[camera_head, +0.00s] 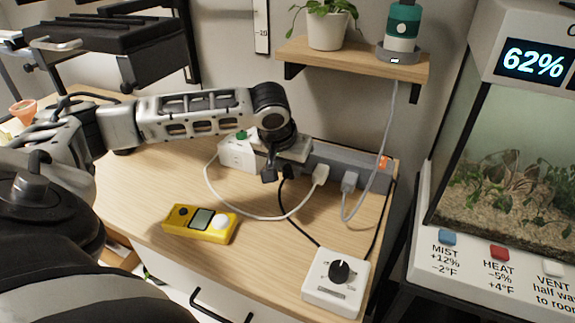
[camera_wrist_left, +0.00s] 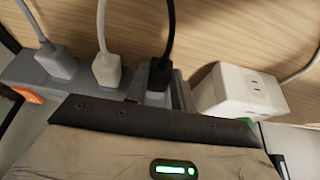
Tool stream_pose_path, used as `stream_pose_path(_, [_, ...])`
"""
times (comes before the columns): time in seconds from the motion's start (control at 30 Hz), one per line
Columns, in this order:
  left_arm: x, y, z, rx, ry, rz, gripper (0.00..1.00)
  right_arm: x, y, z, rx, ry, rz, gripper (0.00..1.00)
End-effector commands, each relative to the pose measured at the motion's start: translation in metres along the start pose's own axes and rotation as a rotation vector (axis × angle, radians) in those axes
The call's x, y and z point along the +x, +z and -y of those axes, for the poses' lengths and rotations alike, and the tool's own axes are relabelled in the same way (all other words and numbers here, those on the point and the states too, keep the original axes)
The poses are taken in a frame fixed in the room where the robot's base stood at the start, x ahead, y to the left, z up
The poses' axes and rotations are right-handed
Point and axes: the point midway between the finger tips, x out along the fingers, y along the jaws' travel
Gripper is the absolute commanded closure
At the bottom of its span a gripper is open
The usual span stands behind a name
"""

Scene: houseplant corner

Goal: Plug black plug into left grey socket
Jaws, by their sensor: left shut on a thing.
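My left gripper (camera_head: 277,172) reaches over the back of the desk and is shut on the black plug (camera_head: 287,172). In the left wrist view the black plug (camera_wrist_left: 159,74) shows between the grey fingers, its black cord running up and away. It is right at the grey power strip (camera_head: 376,182), beside the white plug; the strip also shows in the left wrist view (camera_wrist_left: 22,72). The hand hides the socket faces there, so I cannot tell whether the plug is seated. My right gripper is not in view.
A white plug (camera_head: 321,173) and a grey plug (camera_head: 349,181) sit in the strip. A white adaptor box (camera_head: 237,153) stands left of it. A white dial box (camera_head: 336,283) and a yellow meter (camera_head: 200,223) lie in front. Loose cords cross the desk. A shelf (camera_head: 350,58) hangs above.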

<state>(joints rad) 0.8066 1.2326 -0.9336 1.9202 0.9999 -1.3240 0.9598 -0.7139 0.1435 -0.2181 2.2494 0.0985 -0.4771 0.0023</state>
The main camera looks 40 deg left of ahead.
Motion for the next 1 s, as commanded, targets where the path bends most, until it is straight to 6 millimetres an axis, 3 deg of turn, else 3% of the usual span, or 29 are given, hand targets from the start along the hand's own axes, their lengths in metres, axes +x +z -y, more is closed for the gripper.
stream_pose_path(0.63, [0.0038, -0.0097, -0.0003, 0.001, 0.001, -0.001, 0.99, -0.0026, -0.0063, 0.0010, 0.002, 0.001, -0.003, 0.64])
stream_pose_path(0.67, [0.0037, -0.0097, -0.0003, 0.001, 0.001, -0.001, 0.73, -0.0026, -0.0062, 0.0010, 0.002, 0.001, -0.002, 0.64])
stream_pose_path(0.73, [0.0037, -0.0096, -0.0003, 0.001, 0.001, -0.001, 0.53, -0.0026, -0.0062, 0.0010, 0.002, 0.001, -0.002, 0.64])
stream_pose_path(1.0, [0.0039, -0.0093, -0.0002, 0.001, 0.000, 0.000, 0.50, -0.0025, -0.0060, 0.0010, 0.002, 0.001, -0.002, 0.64])
